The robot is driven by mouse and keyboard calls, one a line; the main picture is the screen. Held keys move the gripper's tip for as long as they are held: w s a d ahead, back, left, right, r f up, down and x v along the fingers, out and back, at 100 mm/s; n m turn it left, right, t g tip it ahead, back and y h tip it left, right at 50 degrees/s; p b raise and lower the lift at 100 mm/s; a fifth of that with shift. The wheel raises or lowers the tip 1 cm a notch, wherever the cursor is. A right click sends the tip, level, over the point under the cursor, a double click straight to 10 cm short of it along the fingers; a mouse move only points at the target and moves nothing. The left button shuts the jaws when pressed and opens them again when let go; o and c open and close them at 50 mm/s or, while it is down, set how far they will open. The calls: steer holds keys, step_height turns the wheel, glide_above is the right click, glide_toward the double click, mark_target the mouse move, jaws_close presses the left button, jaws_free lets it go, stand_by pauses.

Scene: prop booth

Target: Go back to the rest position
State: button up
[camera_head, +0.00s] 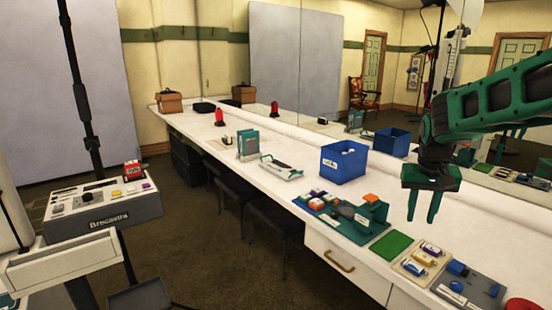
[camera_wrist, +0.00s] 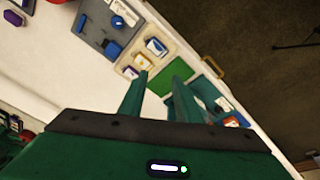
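My gripper (camera_head: 423,208) hangs from my green arm at the right of the head view, above the white counter (camera_head: 386,176). Its two fingers point down and stand apart with nothing between them. In the wrist view, the same fingers (camera_wrist: 154,98) show apart and empty. Below them lie a flat green mat (camera_wrist: 160,83) and a beige tray (camera_wrist: 128,66) with small boxes in it. My gripper touches nothing that I can see.
A blue bin (camera_head: 343,163) stands on the counter left of my gripper. Near it are a teal tray (camera_head: 338,222) with several items and a grey tray (camera_head: 478,283). A mirror runs along the counter's back. A grey cart (camera_head: 100,220) stands at left; floor lies between.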

steer(key=s+f+m+g+y, duration=0.1)
steer(key=s+f, duration=0.1)
steer(key=s, duration=1.5)
steer(key=s+d+f+m+g+y, duration=0.1)
steer(key=s, duration=1.5)
steer(key=shift+s+d+f, duration=0.2)
steer(key=shift+s+f, duration=0.15)
